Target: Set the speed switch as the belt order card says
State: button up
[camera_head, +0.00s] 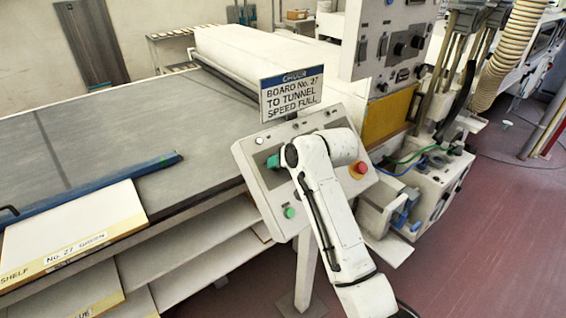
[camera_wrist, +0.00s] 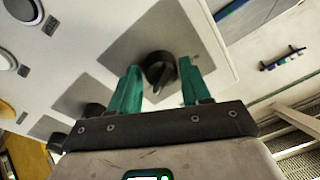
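The belt order card (camera_head: 292,93) stands above the control panel (camera_head: 252,190) and reads "BOARD No. 27 TO TUNNEL SPEED FULL". In the head view my gripper (camera_head: 273,161) is at the panel's left part, and my arm hides the switch there. No switch scale is readable.
More black knobs (camera_wrist: 93,110) sit beside the switch. The panel also carries a green button (camera_head: 289,212) and a red mushroom button (camera_head: 360,167). A grey belt table (camera_head: 110,130) lies left, with a board labelled No. 27 (camera_head: 75,240) at its front. A tall cabinet (camera_head: 385,45) stands behind.

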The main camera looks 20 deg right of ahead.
jog(key=shift+o, duration=1.4)
jog(key=shift+r, duration=0.1)
jog(key=b+v, duration=0.1)
jog(key=v, duration=0.9)
jog(key=shift+s+r+b, duration=0.2)
jog(key=shift+s+b, duration=0.1)
jog(key=shift+b, duration=0.1)
jog(key=shift+d, duration=0.1)
jog(key=s+d+f+g+h, duration=0.15)
jog(key=s+f+g, duration=0.25)
jog(key=s+f, duration=1.55)
jog(key=s+d+f+g, duration=0.1)
jog(key=s+f, duration=0.2)
jog(key=s, duration=0.4)
jog(key=s+d+f+g+h, duration=0.1)
jog(key=s+f, duration=0.3)
jog(key=s, duration=0.4)
jog(key=s+f+n+g+h, duration=0.1)
jog(key=s+f+g, duration=0.1)
jog(key=s, duration=0.5)
jog(key=shift+s+d+f+b, duration=0.15)
jog(key=shift+d+f+b, duration=0.3)
jog(key=shift+f, duration=0.3)
